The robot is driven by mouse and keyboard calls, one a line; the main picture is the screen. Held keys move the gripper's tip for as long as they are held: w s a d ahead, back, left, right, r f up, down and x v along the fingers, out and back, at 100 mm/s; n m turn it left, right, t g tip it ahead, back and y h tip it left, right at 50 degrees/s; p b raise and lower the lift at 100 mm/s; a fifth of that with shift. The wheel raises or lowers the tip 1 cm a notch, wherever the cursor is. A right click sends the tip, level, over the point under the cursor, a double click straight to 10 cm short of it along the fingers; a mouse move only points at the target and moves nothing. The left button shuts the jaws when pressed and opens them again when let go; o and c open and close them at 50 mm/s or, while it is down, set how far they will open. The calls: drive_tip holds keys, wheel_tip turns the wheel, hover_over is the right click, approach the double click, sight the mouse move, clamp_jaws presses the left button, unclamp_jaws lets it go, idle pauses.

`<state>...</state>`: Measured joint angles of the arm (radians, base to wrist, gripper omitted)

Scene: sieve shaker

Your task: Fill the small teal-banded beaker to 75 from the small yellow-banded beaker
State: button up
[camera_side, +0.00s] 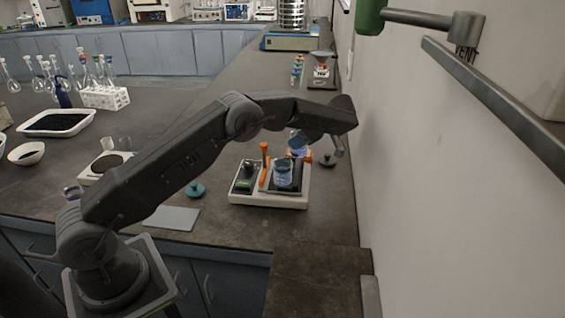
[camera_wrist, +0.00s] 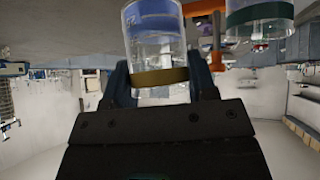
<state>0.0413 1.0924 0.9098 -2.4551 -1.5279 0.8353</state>
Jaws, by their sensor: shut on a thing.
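My gripper (camera_side: 318,139) is shut on the small yellow-banded beaker (camera_wrist: 158,55). Its two fingers (camera_wrist: 161,84) lie on either side of the glass near the yellow band. This beaker holds blue liquid, and in the side view (camera_side: 298,152) it is partly hidden by my gripper, raised behind the other beaker. The small teal-banded beaker (camera_side: 283,174) stands upright on the pan of a balance (camera_side: 268,200). Its teal band shows at the upper right of the wrist view (camera_wrist: 262,12). It looks bluish inside, but I cannot read its level. No stream between the beakers is visible.
The wall (camera_side: 450,200) is close on the right.

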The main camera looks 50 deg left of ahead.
drive_tip(key=shift+s+d+r+n+t+y, duration=0.2)
drive_tip(key=shift+s+d+n+t, duration=0.1)
drive_tip(key=shift+s+t, duration=0.3)
drive_tip(key=shift+s+d+r+n+t+y, duration=0.2)
drive_tip(key=shift+s+n+t, duration=0.1)
drive_tip(key=shift+s+t, duration=0.25)
drive_tip(key=s+r+t, duration=0.1)
drive_tip(key=s+d+r+n+t+y, duration=0.1)
drive_tip(key=s, duration=0.1)
drive_tip(key=shift+s+r+n+t, duration=0.1)
drive_tip(key=shift+r+n+t, duration=0.1)
drive_tip(key=shift+n+t, duration=0.1)
drive_tip(key=shift+s+r+n+t+y, duration=0.15)
drive_tip(key=shift+n+t+y, duration=0.15)
drive_tip(key=shift+t+y, duration=0.2)
idle(0.6)
drive_tip(key=shift+s+d+f+n+t+y, duration=0.15)
drive_tip(key=shift+f+n+t+y, duration=0.15)
drive_tip(key=shift+f+n+t, duration=0.25)
idle(1.9)
drive_tip(key=shift+s+r+n+t+y+p, duration=0.15)
drive_tip(key=shift+n+t+y+p, duration=0.1)
drive_tip(key=shift+t+y+p, duration=0.2)
idle(2.2)
